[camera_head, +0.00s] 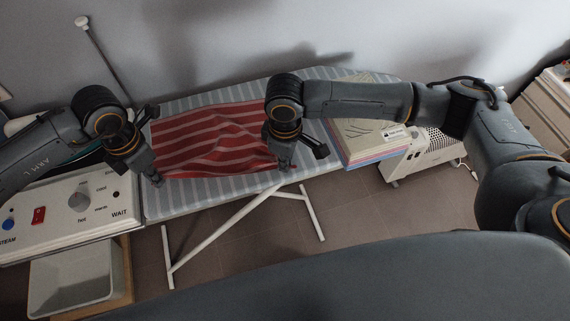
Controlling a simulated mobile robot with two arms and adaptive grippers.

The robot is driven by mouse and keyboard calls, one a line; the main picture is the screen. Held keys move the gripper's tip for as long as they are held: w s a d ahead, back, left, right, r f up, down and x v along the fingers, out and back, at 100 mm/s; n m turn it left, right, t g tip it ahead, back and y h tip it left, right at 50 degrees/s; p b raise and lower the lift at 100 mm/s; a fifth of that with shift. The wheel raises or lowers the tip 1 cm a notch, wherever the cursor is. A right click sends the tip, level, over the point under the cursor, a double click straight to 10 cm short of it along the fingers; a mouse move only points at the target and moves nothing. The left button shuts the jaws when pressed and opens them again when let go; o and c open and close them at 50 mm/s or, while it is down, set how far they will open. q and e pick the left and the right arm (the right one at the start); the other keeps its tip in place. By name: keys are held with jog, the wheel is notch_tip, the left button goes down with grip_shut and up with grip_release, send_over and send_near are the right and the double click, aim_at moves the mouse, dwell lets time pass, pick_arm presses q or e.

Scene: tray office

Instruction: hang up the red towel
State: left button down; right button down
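The red towel (205,132), with pale stripes, lies spread on a striped ironing board (225,187). Its middle is rumpled into a raised fold. My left gripper (156,180) points down at the towel's near left corner. My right gripper (285,164) points down at its near right corner. Both sets of fingertips are small and dark, so I cannot tell whether either is open or shut on the cloth. The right gripper and wrist hide part of the towel's right edge.
A grey pole (105,58) with a white knob stands by the wall. A control panel (55,215) with a dial is at left, above a white bin (72,275). Folders (365,145) are stacked at the board's right. A white heater (430,160) stands on the floor.

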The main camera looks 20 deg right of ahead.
dwell(0.8)
jog(key=shift+r, duration=2.55)
